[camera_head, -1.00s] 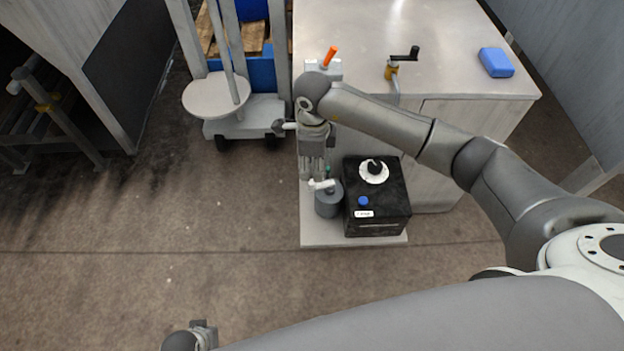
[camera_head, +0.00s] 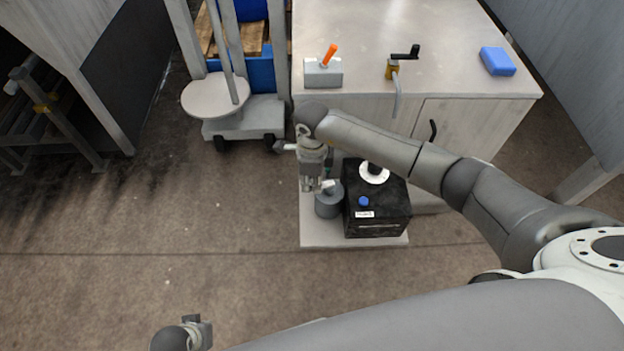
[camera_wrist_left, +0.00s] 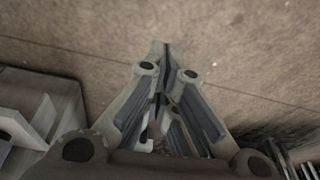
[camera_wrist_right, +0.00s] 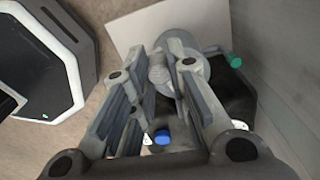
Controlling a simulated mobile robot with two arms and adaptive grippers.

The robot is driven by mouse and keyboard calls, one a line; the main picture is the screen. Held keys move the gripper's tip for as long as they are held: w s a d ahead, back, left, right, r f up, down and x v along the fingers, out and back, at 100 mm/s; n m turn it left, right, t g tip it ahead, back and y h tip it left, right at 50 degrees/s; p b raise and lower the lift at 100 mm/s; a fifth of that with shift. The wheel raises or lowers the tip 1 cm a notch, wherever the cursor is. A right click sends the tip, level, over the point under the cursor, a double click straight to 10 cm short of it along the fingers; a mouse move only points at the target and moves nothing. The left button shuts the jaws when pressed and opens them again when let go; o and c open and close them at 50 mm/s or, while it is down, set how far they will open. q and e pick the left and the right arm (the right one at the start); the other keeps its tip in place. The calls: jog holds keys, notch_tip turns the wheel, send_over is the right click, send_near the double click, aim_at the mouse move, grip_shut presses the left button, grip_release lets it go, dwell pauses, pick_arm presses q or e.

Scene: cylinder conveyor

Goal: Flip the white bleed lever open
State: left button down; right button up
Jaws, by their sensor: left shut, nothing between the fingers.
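The white bleed lever (camera_head: 329,184) sits on top of a dark grey cylinder (camera_head: 327,205) on the floor plate, mostly hidden by my right gripper. My right gripper (camera_head: 312,187) points down just over it in the head view. In the right wrist view the right gripper (camera_wrist_right: 160,62) has its fingers apart, with the cylinder (camera_wrist_right: 192,50) beyond the tips. A pale part shows between the fingers; I cannot tell whether they touch the lever. My left gripper (camera_head: 205,332) is at the bottom left, and in the left wrist view (camera_wrist_left: 167,55) its fingers are shut and empty above the floor.
A black box (camera_head: 377,212) with a blue cap (camera_head: 364,201) and a white disc (camera_head: 374,173) stands right of the cylinder. Behind are a cabinet (camera_head: 440,60) with an orange-handled block (camera_head: 322,72) and a blue block (camera_head: 496,61), and a cart (camera_head: 245,122).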

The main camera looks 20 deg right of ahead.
grip_shut()
jog(key=shift+w+m, duration=0.3)
jog(key=shift+m, duration=0.3)
pick_arm(q)
jog(key=shift+w+r, duration=0.2)
jog(key=shift+r, duration=0.3)
pick_arm(e)
jog(key=shift+w+d+m, duration=0.1)
jog(key=shift+w+m, duration=0.3)
jog(key=shift+m, duration=0.7)
jog(key=o, duration=0.6)
grip_release()
pick_arm(q)
jog(key=shift+s+f, duration=0.2)
pick_arm(e)
jog(key=shift+o, duration=0.2)
pick_arm(q)
jog(key=shift+a, duration=0.1)
jog(key=shift+w, duration=0.1)
pick_arm(e)
notch_tip(320, 180, up, 12)
